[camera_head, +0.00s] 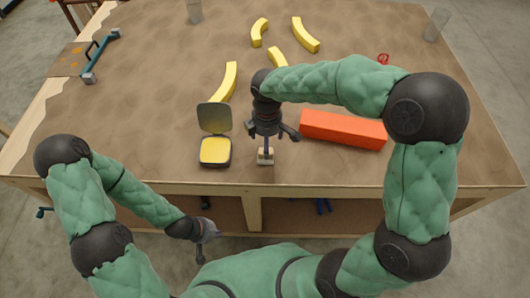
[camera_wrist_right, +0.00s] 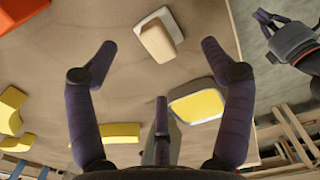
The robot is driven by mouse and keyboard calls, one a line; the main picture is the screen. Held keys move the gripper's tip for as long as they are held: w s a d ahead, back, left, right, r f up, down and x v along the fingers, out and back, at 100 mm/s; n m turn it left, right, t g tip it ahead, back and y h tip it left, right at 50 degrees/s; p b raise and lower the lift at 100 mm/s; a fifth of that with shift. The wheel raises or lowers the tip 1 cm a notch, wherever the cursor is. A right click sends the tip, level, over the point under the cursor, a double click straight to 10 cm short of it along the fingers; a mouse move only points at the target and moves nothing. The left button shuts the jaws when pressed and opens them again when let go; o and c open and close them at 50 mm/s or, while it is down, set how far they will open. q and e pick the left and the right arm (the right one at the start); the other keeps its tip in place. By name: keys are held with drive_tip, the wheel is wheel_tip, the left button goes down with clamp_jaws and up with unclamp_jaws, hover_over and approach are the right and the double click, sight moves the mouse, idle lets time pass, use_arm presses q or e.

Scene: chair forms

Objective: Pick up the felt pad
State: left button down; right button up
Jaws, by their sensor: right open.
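The felt pad (camera_head: 265,156) looks like a small tan block on a white base and lies near the table's front edge. In the right wrist view the felt pad (camera_wrist_right: 158,40) sits between and just beyond my fingertips, apart from both. My right gripper (camera_head: 271,136) points down above it, open and empty; its spread fingers also show in the right wrist view (camera_wrist_right: 158,50). My left gripper (camera_head: 207,244) hangs in front of the table, below the top, empty with its fingers apart. It also shows at the upper right of the wrist view (camera_wrist_right: 288,45).
An orange block (camera_head: 344,130) lies to the right. Several yellow curved pieces (camera_head: 305,35) lie farther back. A teal-handled tool (camera_head: 102,54) is at the far left. The front right is clear.

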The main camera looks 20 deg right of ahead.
sight(261, 160)
drive_tip(key=shift+f, duration=0.75)
drive_tip(key=shift+w+f, duration=0.15)
drive_tip(key=shift+f, duration=0.3)
drive_tip(key=shift+f+b, duration=0.4)
drive_tip(key=shift+f, duration=0.1)
wheel_tip(261, 160, down, 4)
drive_tip(key=shift+d+f+b, duration=0.1)
drive_tip(key=shift+b, duration=0.6)
drive_tip(key=c, duration=1.5)
